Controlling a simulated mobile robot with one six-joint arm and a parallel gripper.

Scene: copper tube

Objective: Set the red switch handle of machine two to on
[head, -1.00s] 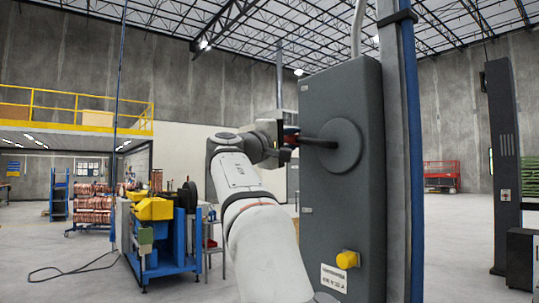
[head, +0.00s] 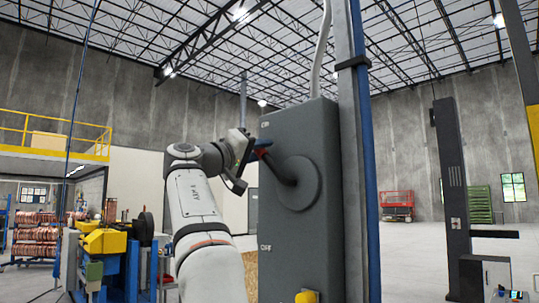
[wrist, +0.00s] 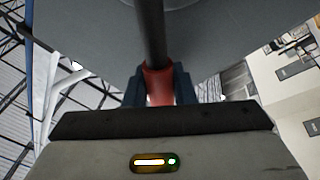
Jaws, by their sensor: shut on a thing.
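The switch handle has a red grip (head: 263,143) and a dark rod that runs down and right to a round dark disc (head: 302,184) on a grey cabinet (head: 290,235). The rod slants, with its red end up and to the left of the disc. My gripper (head: 258,153) is shut on the red end. In the wrist view, the red grip (wrist: 159,84) sits between both fingers of my gripper (wrist: 160,92), and the rod (wrist: 151,32) leads away to the disc at the top edge. The fingers hide part of the grip.
A yellow knob (head: 306,297) is low on the cabinet's front. A blue post (head: 368,200) and grey conduit run beside the cabinet. A blue workbench with yellow parts (head: 105,241) stands to the left. Open floor lies at the right.

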